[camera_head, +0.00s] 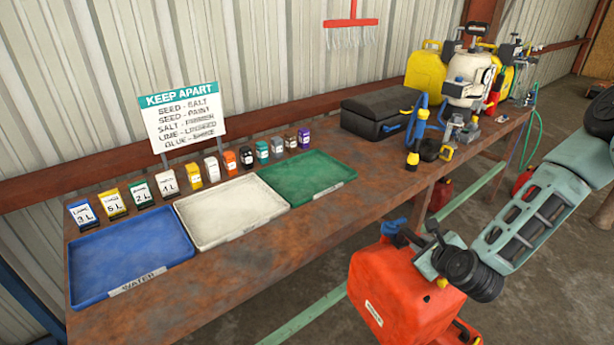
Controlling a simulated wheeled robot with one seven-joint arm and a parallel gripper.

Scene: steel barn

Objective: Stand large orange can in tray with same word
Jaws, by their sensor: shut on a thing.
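The large orange-red can (390,292) hangs off the table's front edge, slightly tilted, with a small pale label on its side that is too small to read. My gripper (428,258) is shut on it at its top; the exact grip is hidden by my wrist. A blue tray (95,243) on the left of the table has a front label reading WATER. A white tray (215,243) is in the middle and a green tray (335,184) on the right; I cannot read their labels. All three trays look empty.
Several small labelled containers (167,184) line up behind the trays. A KEEP APART sign (181,115) stands behind them. A black case (380,112), tools and yellow and white cans (467,80) crowd the table's right end. The table strip (270,250) before the trays is clear.

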